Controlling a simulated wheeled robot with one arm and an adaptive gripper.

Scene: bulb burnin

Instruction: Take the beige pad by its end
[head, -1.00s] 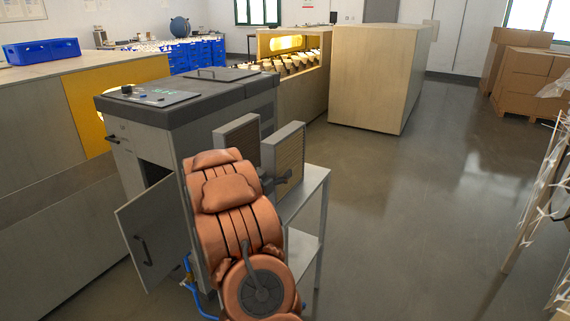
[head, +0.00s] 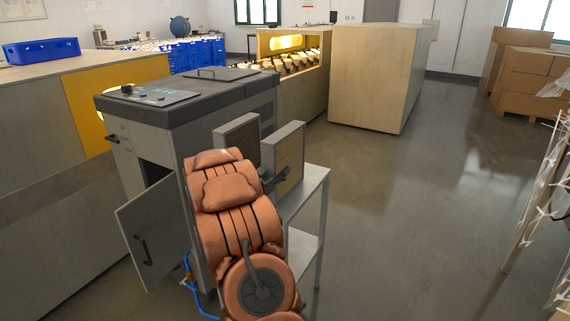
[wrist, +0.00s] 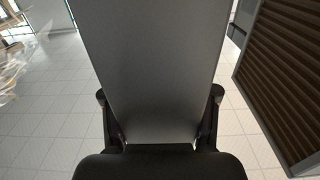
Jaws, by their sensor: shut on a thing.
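Two upright panels with grey frames and beige, ribbed faces stand on a small stand beside the grey cabinet. The nearer beige pad (head: 290,153) has my gripper (head: 275,181) at its near end. In the wrist view, my gripper (wrist: 160,97) has one finger on each side of the pad's plain grey end (wrist: 158,60) and is shut on it. The farther pad (head: 240,137) stands apart to the left; in the wrist view a brown ribbed panel (wrist: 285,80) shows at the right, apart from my fingers. My arm hides part of the stand.
The pale stand (head: 313,183) has open floor (head: 410,210) to its right. The grey cabinet (head: 165,135) is at the left, its low door (head: 155,230) swung open. A wooden box unit (head: 370,80) stands behind. A rack edges the far right.

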